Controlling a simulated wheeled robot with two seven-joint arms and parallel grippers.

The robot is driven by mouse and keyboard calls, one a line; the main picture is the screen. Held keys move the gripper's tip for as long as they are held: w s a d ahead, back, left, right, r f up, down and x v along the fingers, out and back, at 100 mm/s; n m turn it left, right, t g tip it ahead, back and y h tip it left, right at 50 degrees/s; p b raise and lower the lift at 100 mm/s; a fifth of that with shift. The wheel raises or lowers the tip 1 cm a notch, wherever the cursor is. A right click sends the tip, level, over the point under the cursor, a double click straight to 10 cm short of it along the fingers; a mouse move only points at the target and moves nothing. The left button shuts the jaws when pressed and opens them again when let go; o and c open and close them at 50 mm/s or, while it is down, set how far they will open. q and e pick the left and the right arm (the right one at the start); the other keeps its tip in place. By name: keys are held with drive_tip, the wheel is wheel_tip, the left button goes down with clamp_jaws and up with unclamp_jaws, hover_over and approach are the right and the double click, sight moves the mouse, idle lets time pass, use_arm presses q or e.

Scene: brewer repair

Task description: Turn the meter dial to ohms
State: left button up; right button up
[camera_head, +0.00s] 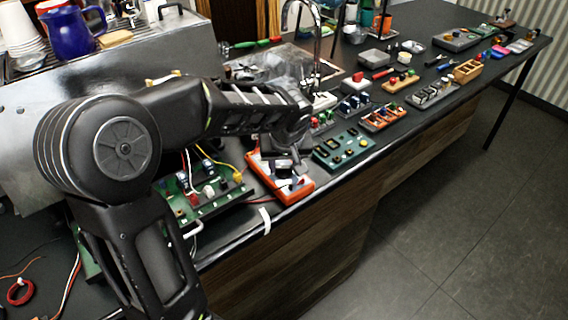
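An orange-framed meter (302,190) with a light face lies near the front edge of the dark counter, just left of the picture's middle. My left arm comes in from the left and reaches over the counter. My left gripper (284,169) points down right over the meter and covers much of its face, including where a dial may be. I cannot tell whether its fingers are open or shut, or whether they touch the dial. My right gripper is not in view.
A green circuit board (212,198) with wires lies left of the meter. A teal tray (343,149) of small parts lies close on its right. A metal faucet (317,45) and sink stand behind. Several parts trays line the counter to the right. The floor in front is clear.

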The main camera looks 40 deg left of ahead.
use_arm(q)
clamp_jaws()
